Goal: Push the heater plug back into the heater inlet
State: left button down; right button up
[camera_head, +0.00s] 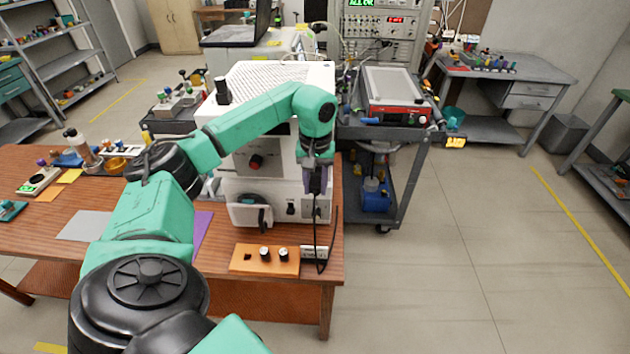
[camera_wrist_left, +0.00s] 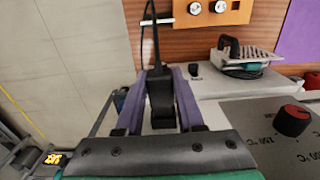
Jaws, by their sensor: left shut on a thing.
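The heater is the white machine (camera_head: 265,185) on the wooden table. My left gripper (camera_head: 317,192) is at the right part of its front face. In the left wrist view its purple fingers (camera_wrist_left: 161,88) are shut on the black heater plug (camera_wrist_left: 161,102), one finger on each side. The black cord (camera_wrist_left: 154,35) runs away from the plug; in the head view the cord (camera_head: 317,240) hangs down to the table. The heater inlet is hidden behind the gripper and plug, so I cannot tell how far the plug sits in it. My right gripper is not in view.
A grey cart (camera_head: 392,180) stands to the right. A purple sheet (camera_head: 201,231) lies on the left. Floor on the right is clear.

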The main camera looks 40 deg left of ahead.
pick_arm(q)
jog(key=shift+w+a+r+p, duration=0.1)
jog(key=shift+w+a+p, duration=0.2)
jog(key=shift+w+a, duration=0.35)
jog(key=shift+c, duration=2.2)
grip_release()
jog(key=shift+d, duration=0.1)
notch_tip(320, 180, up, 10)
jog(key=shift+w+f+b, duration=0.1)
jog(key=shift+f+b, duration=0.1)
jog(key=shift+b, duration=0.35)
notch_tip(320, 180, up, 5)
jog(key=p, duration=0.2)
send_over(316, 178)
jog(key=shift+f, duration=0.15)
jog(key=shift+d, duration=0.1)
